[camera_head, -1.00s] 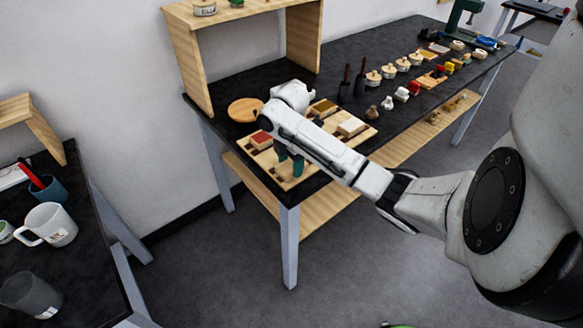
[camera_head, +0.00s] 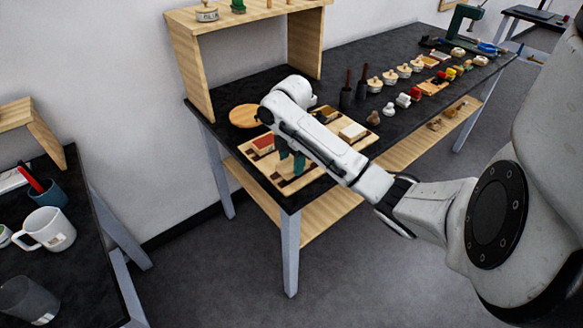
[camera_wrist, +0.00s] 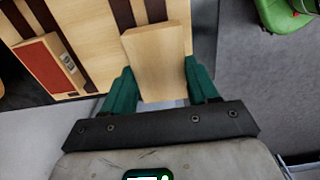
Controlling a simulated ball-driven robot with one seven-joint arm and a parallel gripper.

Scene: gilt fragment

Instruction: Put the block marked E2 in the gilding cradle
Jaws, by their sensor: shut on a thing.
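My gripper (camera_head: 291,163) has green fingers and sits over the near part of a wooden board with dark slots (camera_head: 277,176). In the wrist view my gripper (camera_wrist: 160,82) is shut on a plain pale wooden block (camera_wrist: 157,52), with a finger on each side. No mark is readable on this block, and I cannot tell whether it touches the board. A red-topped block (camera_wrist: 43,64) with a small label lies on the board to the left; this red-topped block (camera_head: 263,144) also shows in the head view. I cannot tell which part is the gilding cradle.
A white-topped block (camera_head: 352,131) and a brownish block (camera_head: 325,113) lie farther along the board. A round wooden disc (camera_head: 245,116) is behind it. Dark-handled tools (camera_head: 347,90) and several small pots stand beyond. A wooden shelf (camera_head: 188,65) rises at the back.

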